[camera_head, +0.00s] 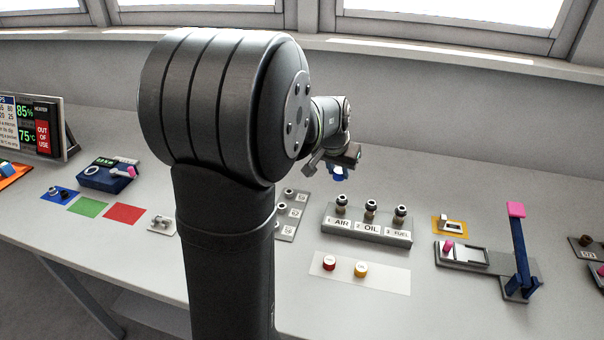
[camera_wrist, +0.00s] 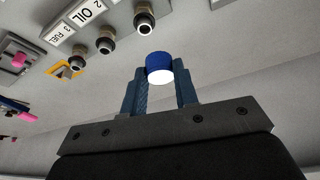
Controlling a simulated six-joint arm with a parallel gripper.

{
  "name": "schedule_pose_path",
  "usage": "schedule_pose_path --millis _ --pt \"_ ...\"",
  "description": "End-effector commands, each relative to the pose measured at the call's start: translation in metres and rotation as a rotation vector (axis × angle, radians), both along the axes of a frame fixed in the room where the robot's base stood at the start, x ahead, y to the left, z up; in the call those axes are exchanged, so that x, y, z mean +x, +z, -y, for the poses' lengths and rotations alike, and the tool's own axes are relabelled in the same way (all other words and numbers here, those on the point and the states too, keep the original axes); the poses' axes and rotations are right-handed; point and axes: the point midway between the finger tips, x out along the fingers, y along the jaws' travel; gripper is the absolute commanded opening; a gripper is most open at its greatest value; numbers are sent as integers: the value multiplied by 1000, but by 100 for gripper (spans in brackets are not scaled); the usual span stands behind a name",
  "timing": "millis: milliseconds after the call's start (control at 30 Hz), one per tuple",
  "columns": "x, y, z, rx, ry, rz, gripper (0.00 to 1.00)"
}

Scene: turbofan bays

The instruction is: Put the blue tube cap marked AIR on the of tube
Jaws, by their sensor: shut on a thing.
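A blue cap (camera_wrist: 159,67) is held between the two blue fingers of my gripper (camera_wrist: 159,82) in the wrist view. The cap's pale end faces the camera and no lettering on it is readable. In the head view my gripper (camera_head: 338,170) is in the air above and behind the grey tube block (camera_head: 368,234), apart from it. The block is labelled 1 AIR, 2 OIL and 3 FUEL. Its dark uncapped AIR tube (camera_head: 341,205) is leftmost in the head view; it also shows in the wrist view (camera_wrist: 144,22), apart from the cap.
The OIL tube (camera_head: 371,209) and FUEL tube (camera_head: 400,213) stand beside the AIR tube. A red cap (camera_head: 329,263) and a yellow cap (camera_head: 361,269) sit on a pale mat (camera_head: 390,277) in front. A blue upright lever (camera_head: 518,250) with a pink top stands at right.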

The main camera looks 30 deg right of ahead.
Motion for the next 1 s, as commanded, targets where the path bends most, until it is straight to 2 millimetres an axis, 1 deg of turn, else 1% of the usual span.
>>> schedule_pose_path --millis 33,167,267,600,700,833,1000 --pt "-6 3 6 -1 -17 0 6" --pt "-12 2 11 0 -35 -1 6" --pt "-12 -4 12 1 -36 -1 6" --pt "-12 -39 11 2 -33 -3 6" --pt "-11 -46 11 0 -33 -2 6" --pt "-11 -51 11 -1 -34 -1 6" --pt "-11 -53 11 -1 -34 0 6"
